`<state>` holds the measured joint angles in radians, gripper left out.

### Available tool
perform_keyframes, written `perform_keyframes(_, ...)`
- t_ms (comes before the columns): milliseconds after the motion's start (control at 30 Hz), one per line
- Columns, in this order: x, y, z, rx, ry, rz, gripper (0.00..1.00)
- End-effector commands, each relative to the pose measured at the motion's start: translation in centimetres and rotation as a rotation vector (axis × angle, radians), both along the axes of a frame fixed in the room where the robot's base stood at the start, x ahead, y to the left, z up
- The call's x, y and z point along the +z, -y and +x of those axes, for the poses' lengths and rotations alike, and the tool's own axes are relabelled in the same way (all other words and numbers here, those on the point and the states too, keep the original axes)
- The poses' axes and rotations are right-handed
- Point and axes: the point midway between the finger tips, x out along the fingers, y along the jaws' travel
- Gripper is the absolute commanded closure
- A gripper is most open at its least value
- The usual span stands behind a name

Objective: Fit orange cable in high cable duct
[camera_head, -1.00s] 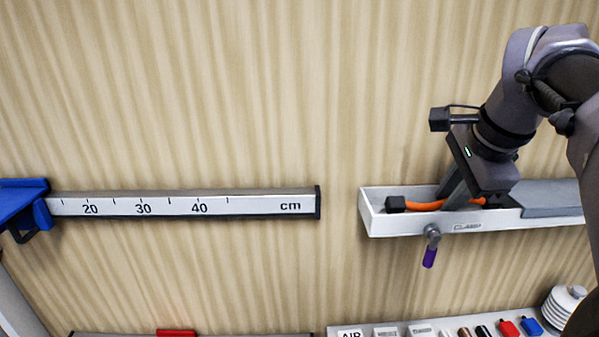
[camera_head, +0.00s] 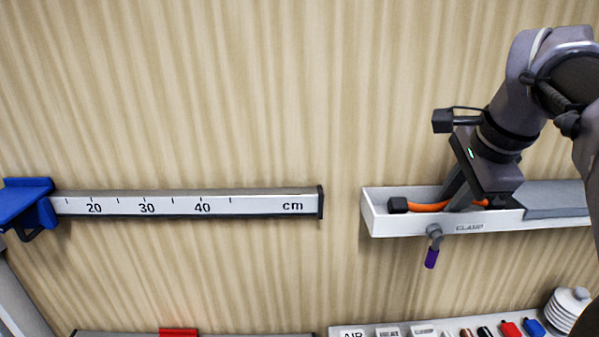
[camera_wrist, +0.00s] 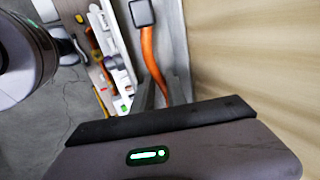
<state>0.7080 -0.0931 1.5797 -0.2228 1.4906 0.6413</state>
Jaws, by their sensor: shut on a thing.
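The orange cable (camera_head: 429,207) lies lengthwise inside the open left part of the white high cable duct (camera_head: 400,229) on the wall. Its black end plug (camera_head: 398,204) sits near the duct's left end. The cable also shows in the wrist view (camera_wrist: 151,62), with its dark square plug (camera_wrist: 142,13) at the top. My gripper (camera_head: 463,203) reaches down into the duct and is shut on the cable toward its right side. The fingertips and the gripped stretch are partly hidden by the duct's front wall and the gripper body.
A clamp lever with a purple handle (camera_head: 431,258) hangs from the duct's front. A grey cover (camera_head: 555,198) closes the duct's right part. A centimetre rail (camera_head: 260,205) with a blue stop (camera_head: 28,205) is at left. A parts shelf (camera_head: 375,329) lies below.

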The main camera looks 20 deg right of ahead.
Motion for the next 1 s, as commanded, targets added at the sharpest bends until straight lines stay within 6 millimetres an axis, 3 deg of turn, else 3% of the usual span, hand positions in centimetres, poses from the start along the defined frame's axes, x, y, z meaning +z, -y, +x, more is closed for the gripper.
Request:
perform_keyframes(700, -0.60, 0.00, 0.00, 0.000, 0.000, 0.000, 1.00)
perform_keyframes(733, -0.60, 0.00, 0.00, 0.000, 0.000, 0.000, 0.77)
perform_keyframes(833, -0.61, 0.00, 0.00, 0.000, 0.000, 0.000, 0.57)
perform_keyframes(1000, -0.74, -0.02, -0.03, 0.000, -0.003, 0.002, 0.57)
